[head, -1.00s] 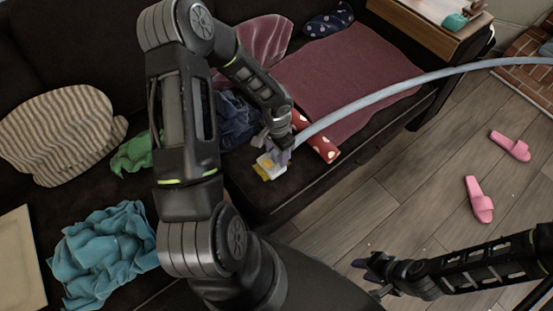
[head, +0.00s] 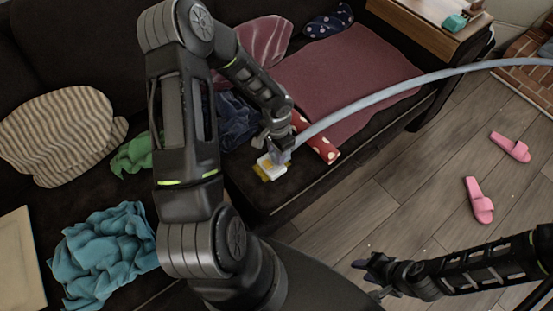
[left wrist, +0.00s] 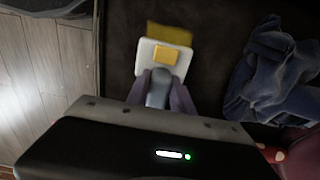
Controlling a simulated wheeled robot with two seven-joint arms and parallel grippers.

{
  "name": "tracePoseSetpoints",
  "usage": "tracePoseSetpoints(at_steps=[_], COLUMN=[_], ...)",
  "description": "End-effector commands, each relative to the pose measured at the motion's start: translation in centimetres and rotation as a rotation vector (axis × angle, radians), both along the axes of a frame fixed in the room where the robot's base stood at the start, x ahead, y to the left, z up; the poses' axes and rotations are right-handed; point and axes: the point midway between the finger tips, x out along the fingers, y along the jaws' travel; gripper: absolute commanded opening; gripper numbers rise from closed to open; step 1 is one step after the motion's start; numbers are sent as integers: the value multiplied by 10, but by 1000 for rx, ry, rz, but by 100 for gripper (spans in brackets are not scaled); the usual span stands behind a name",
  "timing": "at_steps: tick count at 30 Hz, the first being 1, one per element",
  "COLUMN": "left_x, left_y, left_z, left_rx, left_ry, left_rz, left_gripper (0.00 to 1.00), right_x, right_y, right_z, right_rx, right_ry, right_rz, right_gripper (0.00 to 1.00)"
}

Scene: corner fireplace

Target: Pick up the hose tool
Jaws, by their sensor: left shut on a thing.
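The hose tool shows in the head view as a long grey-blue hose (head: 375,99) that arcs off to the right edge. Its head (head: 266,168) is white with yellow parts and sits over the dark sofa seat. In the left wrist view the white and yellow head (left wrist: 162,55) is just beyond my fingers. My left gripper (head: 280,151) is shut on the hose tool behind its head; the fingers also show in the left wrist view (left wrist: 160,92). My right gripper (head: 372,274) is over the floor at the lower right, away from the tool, and its jaws are not clear.
The dark sofa holds a striped pillow (head: 62,134), a teal cloth (head: 104,252), a green cloth (head: 132,156), blue denim (head: 237,118) and a red dotted item (head: 322,147). Pink slippers (head: 479,199) lie on the wooden floor. A wooden side table (head: 425,22) stands behind.

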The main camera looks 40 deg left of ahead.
Motion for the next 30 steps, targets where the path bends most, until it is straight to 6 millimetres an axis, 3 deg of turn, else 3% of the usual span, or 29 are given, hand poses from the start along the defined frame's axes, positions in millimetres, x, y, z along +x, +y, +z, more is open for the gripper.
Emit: tracePoseSetpoints(at_steps=[6,23,30], left_x=[0,0,2], left_y=[0,0,0], left_z=[0,2,29], left_rx=[0,1,2], left_ry=[0,-1,-5], left_rz=[0,0,-1], left_gripper=[0,0,0], right_x=[0,0,0], right_y=[0,0,0], right_z=[0,1,7], right_rx=[0,0,0], right_ry=[0,0,0], right_rz=[0,0,0], right_gripper=[36,36,36])
